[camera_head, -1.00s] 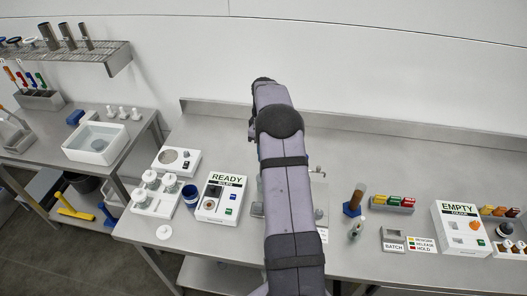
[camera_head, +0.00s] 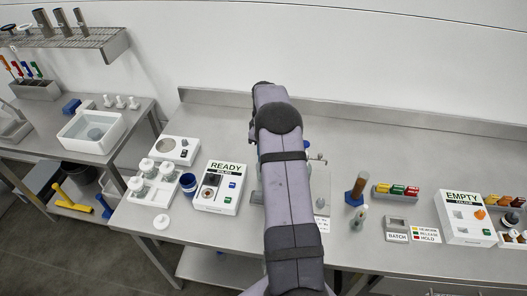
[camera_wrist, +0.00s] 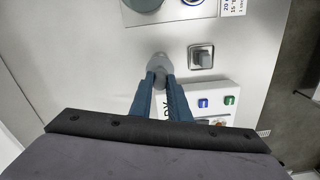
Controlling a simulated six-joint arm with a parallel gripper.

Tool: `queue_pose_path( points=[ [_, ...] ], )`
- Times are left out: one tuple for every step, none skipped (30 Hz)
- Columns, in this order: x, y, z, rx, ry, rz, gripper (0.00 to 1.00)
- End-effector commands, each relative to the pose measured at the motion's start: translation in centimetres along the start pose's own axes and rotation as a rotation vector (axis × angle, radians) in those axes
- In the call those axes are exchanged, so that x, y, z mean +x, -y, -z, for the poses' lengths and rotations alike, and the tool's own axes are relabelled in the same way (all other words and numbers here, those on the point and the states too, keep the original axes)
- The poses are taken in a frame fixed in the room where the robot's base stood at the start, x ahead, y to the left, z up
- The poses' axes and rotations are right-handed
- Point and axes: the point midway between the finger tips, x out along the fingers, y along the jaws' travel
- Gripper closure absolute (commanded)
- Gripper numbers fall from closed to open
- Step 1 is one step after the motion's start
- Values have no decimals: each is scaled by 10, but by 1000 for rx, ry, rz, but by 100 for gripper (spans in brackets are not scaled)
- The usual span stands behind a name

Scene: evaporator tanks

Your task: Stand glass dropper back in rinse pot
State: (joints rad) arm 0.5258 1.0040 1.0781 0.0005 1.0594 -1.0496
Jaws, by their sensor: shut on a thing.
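My gripper (camera_wrist: 158,85) shows in the wrist view, its blue fingers shut at the tips on a thin thing seen nearly end-on, which I take for the glass dropper; its outline is hard to make out. A small grey rounded thing (camera_wrist: 157,60) shows right at the fingertips; I cannot tell whether it is the rinse pot or part of what I hold. In the head view my arm hides the gripper and what it holds.
The READY box (camera_head: 222,188) stands left of my arm, with a dark blue cup (camera_head: 188,184) beside it. A brown tube in a blue stand (camera_head: 355,192), a small bottle-like item (camera_head: 360,218) and the EMPTY box (camera_head: 464,217) are at right. Bare bench lies behind.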

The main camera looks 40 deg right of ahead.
Motion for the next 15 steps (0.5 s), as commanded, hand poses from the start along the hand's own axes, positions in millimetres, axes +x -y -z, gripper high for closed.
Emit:
queue_pose_path(
  points=[
    [6,0,0,0,0,1,100],
    [8,0,0,0,0,1,100],
    [10,0,0,0,0,1,100],
    [12,0,0,0,0,1,100],
    [13,0,0,0,0,1,100],
    [15,0,0,0,0,1,100],
    [16,0,0,0,0,0,100],
    [17,0,0,0,0,0,100],
    [18,0,0,0,0,0,100],
    [19,0,0,0,0,0,100],
    [19,0,0,0,0,0,100],
    [20,0,0,0,0,0,100],
    [20,0,0,0,0,0,100],
    [20,0,0,0,0,0,100],
    [20,0,0,0,0,0,100]
  ],
)
